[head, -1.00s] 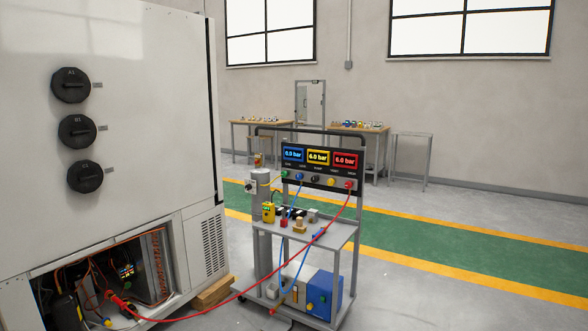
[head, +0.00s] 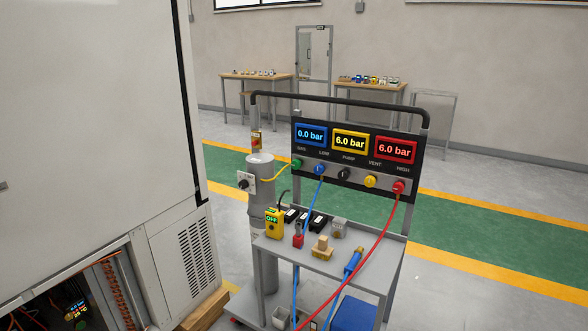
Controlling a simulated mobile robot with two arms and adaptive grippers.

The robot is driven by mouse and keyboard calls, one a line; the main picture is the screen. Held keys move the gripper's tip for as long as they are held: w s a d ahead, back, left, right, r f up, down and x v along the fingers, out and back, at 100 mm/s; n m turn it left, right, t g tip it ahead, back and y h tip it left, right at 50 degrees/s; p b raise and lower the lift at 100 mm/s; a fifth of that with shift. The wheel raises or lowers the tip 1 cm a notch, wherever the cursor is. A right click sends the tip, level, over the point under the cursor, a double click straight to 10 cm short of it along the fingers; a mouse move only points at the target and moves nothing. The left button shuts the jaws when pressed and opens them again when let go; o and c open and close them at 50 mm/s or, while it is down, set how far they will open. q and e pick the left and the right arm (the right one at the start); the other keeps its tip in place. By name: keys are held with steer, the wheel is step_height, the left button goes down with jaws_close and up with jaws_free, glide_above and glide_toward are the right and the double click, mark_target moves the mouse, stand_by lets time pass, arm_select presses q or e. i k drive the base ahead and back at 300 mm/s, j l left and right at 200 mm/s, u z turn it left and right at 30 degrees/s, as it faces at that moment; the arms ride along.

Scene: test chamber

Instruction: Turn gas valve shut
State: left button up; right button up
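A grey gas cylinder (head: 262,215) stands upright at the cart's left side. A white plate with a black knob (head: 244,184) is on its upper left. A red and yellow fitting (head: 256,140) is above the cylinder. A yellow hose (head: 283,173) runs from the cylinder to the green port (head: 297,164) on the gauge panel (head: 352,160). The panel displays read 0.0, 6.0 and 6.0 bar. I cannot tell for certain which part is the gas valve. Neither gripper is in view.
The cart (head: 340,265) holds a yellow device reading OFF (head: 274,222) and several small items. Red (head: 365,255) and blue (head: 308,215) hoses hang from the panel. A large white cabinet (head: 85,120) fills the left side. Open floor with a green lane (head: 470,250) lies behind the cart.

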mark_target(296, 164)
steer(key=i+j, duration=0.75)
steer(key=i, duration=0.25)
